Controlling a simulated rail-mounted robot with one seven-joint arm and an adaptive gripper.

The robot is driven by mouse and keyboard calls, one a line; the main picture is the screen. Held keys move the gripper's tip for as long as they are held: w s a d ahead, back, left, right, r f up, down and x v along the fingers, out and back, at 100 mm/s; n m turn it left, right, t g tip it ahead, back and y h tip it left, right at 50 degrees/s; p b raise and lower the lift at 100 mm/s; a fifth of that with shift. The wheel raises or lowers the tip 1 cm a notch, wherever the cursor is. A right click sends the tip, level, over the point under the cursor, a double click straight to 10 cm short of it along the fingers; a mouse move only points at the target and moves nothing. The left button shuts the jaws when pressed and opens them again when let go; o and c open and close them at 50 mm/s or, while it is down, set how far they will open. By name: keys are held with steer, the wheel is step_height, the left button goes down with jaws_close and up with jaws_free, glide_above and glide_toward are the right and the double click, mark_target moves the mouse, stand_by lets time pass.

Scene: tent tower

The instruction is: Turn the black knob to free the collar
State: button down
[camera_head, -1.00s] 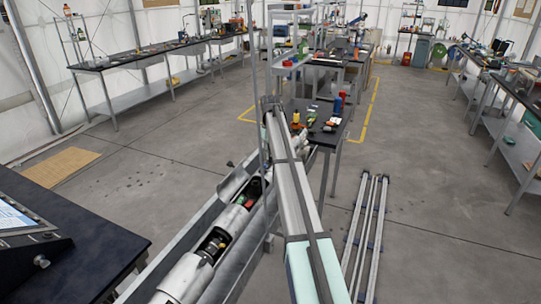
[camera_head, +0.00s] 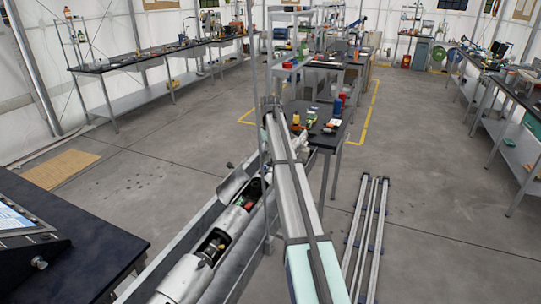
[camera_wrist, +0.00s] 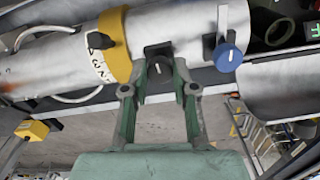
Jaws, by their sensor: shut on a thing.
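In the wrist view, the black knob (camera_wrist: 158,66) sits on the underside of a silver tube (camera_wrist: 178,25). My gripper (camera_wrist: 160,75) reaches up from below, with one green finger on each side of the knob, shut on it. A white line on the knob's face points roughly upright. The yellow collar (camera_wrist: 117,45) is around the tube just left of the knob. A white label with black marks lies beside it. In the head view, the tube (camera_head: 184,279) lies in a long metal trough; my gripper, the knob and the collar cannot be made out there.
In the head view, a table with small items (camera_head: 325,127) stands beyond the trough, and rails (camera_head: 368,230) lie on the floor.

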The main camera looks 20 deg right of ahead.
steer(key=shift+f, duration=0.1)
steer(key=c, duration=0.9)
jaws_free()
step_height(320, 180, up, 12)
